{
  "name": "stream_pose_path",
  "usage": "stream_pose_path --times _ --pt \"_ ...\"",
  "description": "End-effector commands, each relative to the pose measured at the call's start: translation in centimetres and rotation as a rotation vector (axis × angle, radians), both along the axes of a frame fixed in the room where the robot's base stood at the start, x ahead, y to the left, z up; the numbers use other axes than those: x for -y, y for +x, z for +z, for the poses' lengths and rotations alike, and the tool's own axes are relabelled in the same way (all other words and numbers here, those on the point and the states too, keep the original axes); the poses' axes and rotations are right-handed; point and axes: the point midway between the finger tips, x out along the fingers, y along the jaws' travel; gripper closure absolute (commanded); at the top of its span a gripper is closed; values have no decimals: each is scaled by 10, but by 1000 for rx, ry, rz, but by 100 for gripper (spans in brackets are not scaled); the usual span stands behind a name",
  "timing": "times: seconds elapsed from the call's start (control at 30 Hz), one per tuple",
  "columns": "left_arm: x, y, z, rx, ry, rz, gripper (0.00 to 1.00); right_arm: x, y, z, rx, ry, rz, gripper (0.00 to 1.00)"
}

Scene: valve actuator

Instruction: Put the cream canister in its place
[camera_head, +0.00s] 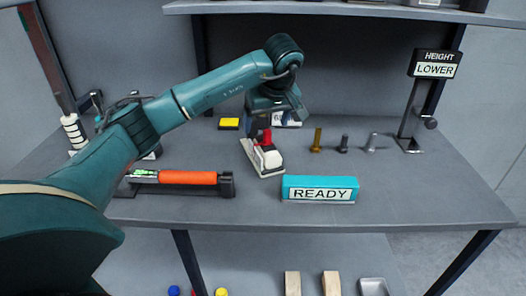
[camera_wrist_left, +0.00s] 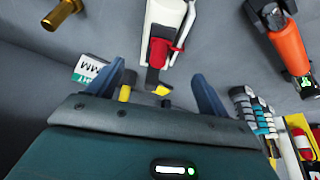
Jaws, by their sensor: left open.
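I cannot surely pick out a cream canister in either view. A white block with a red lever (camera_head: 266,158) stands on a pale base plate in the middle of the table; the block also shows at the top of the left wrist view (camera_wrist_left: 167,18). My left gripper (camera_head: 272,122) is above and beside the red lever in the head view and hides part of it. In the left wrist view its two fingers (camera_wrist_left: 166,92) are apart, with nothing clearly held between them. My right gripper is in neither view.
An orange cylinder (camera_head: 188,178) lies in a dark holder at left. A teal READY block (camera_head: 318,190) is at the front. Several upright bolts (camera_head: 344,144) and a HEIGHT/LOWER lever (camera_head: 408,125) stand at right. A yellow container (camera_wrist_left: 297,128) holds red items. The front right tabletop is clear.

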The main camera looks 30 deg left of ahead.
Motion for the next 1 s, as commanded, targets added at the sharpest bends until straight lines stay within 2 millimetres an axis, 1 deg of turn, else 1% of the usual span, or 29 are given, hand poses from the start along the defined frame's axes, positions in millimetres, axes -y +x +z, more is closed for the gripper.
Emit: stream_pose_path --times 0.03,0.1,0.2,0.37,0.63,0.77,0.97,1.0 --pt "-3 1 -9 -4 -1 1 21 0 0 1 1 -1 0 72" --pt "-6 4 -19 -3 -1 1 21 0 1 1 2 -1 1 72" --pt "-9 7 -28 -2 -3 -2 21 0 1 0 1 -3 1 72" --pt "-13 9 -37 -1 -3 -1 21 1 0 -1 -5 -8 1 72" --pt "-26 19 -72 -3 -3 -3 21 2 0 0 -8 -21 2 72" --pt "-29 20 -79 -1 -3 -4 21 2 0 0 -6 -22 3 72" --pt "-29 20 -78 0 -3 -4 21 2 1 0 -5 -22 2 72" --pt "-29 20 -78 0 -3 -4 24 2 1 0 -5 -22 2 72"
